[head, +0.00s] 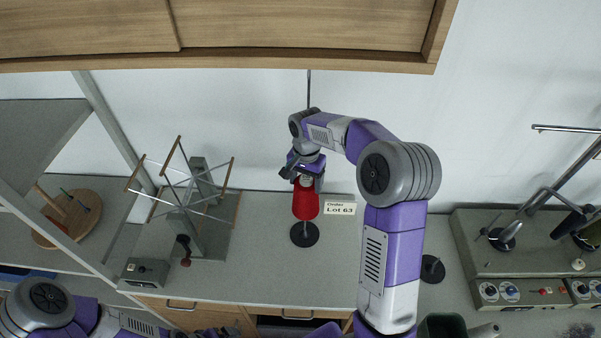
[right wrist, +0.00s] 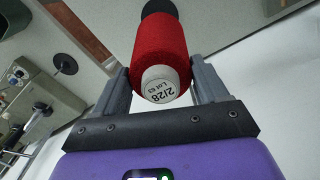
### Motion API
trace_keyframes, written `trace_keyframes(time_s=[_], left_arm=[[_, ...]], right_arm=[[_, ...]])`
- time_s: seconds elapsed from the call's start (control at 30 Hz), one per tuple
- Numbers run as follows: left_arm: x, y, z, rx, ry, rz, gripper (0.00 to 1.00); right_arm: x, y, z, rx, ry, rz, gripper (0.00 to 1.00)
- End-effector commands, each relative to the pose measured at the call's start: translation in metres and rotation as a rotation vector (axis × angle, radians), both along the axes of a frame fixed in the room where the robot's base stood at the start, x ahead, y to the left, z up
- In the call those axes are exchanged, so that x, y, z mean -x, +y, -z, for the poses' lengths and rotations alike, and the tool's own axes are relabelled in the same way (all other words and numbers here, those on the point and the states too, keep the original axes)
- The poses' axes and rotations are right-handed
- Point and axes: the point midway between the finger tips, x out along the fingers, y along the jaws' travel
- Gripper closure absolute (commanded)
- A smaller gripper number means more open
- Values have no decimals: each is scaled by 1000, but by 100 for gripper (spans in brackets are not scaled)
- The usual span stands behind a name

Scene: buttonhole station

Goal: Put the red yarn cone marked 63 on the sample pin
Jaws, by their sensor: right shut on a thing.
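The red yarn cone (head: 306,203) is held by my right gripper (head: 304,174), directly above a black round base (head: 304,235) on the grey worktop. In the right wrist view the cone (right wrist: 160,50) sits between the two fingers of the right gripper (right wrist: 160,72); its white end reads "2/28 Lot 63". The black base (right wrist: 160,7) shows just past the cone's far end. The cone looks upright. My left gripper is out of view.
A white card reading "Order Lot 63" (head: 340,208) is right of the cone. Another black round base (head: 432,268) stands right of my right arm. A yarn winder (head: 192,185) is at left, a control panel machine (head: 520,285) at right. A wooden cabinet (head: 300,25) hangs above.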

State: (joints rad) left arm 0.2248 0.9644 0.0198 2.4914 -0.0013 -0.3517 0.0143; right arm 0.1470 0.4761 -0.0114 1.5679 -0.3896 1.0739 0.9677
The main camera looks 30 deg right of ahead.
Motion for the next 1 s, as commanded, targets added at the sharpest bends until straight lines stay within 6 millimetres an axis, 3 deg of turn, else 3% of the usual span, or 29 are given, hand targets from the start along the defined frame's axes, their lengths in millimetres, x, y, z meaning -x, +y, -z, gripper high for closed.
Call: trace_keyframes(time_s=[1.0], left_arm=[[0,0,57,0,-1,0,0]], right_arm=[[0,0,78,0,0,-1,85]])
